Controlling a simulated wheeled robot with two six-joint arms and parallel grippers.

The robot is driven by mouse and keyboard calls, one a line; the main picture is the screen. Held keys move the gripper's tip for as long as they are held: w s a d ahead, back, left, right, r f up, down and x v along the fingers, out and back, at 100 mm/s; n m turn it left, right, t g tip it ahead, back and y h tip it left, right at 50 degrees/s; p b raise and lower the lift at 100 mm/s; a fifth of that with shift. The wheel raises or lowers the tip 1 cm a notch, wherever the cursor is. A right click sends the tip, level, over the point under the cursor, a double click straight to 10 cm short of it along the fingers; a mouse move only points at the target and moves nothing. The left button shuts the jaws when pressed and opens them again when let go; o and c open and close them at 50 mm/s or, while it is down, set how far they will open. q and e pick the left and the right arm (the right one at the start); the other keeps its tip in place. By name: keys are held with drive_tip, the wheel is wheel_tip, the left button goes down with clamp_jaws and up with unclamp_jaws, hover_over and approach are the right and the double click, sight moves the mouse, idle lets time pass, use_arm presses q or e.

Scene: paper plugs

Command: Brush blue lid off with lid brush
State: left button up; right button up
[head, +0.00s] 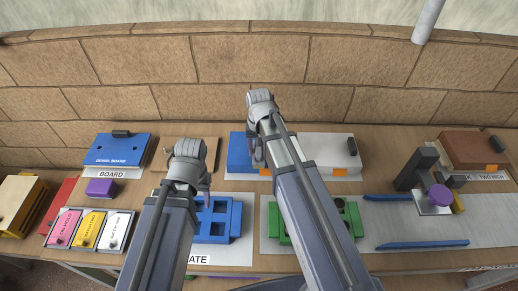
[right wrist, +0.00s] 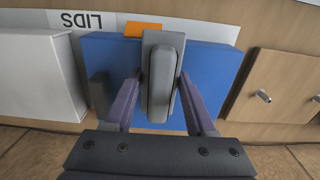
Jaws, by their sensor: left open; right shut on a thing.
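The blue lid (right wrist: 218,75) is a flat blue block by the LIDS label, with a dark piece (right wrist: 98,92) near its left edge in the right wrist view. In the head view its left part (head: 239,152) shows and my right arm covers the rest. My right gripper (right wrist: 160,90) is shut on a grey tool with a long rounded bar (right wrist: 163,80), apparently the lid brush, over the middle of the lid. I cannot tell whether the tool touches the lid. My left gripper (head: 207,191) is open and empty above the blue holed block (head: 218,222).
A white block (head: 325,145) with a dark handle stands right of the blue lid. A green block (head: 350,218) and a grey track with a purple knob (head: 439,195) lie right. A brick wall rises behind.

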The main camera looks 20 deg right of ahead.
drive_tip(key=shift+w+d, duration=0.25)
drive_tip(key=shift+w, duration=0.5)
drive_tip(key=shift+w+d, duration=0.2)
drive_tip(key=shift+w, duration=0.55)
drive_tip(key=shift+w, duration=0.1)
drive_tip(key=shift+w+d, duration=0.2)
drive_tip(key=shift+w, duration=0.45)
drive_tip(key=shift+w+d, duration=0.2)
drive_tip(key=shift+w, duration=0.45)
drive_tip(key=shift+w, duration=0.1)
drive_tip(key=shift+w+d, duration=0.25)
drive_tip(key=shift+w, duration=0.5)
drive_tip(key=shift+w+d, duration=0.2)
drive_tip(key=shift+w, duration=0.5)
use_arm(q)
drive_tip(key=shift+r, duration=0.1)
use_arm(e)
drive_tip(key=shift+s+r, duration=0.1)
use_arm(q)
wheel_tip(320, 180, up, 6)
drive_tip(key=p, duration=0.6)
use_arm(e)
wheel_tip(320, 180, up, 6)
drive_tip(key=shift+f, duration=0.1)
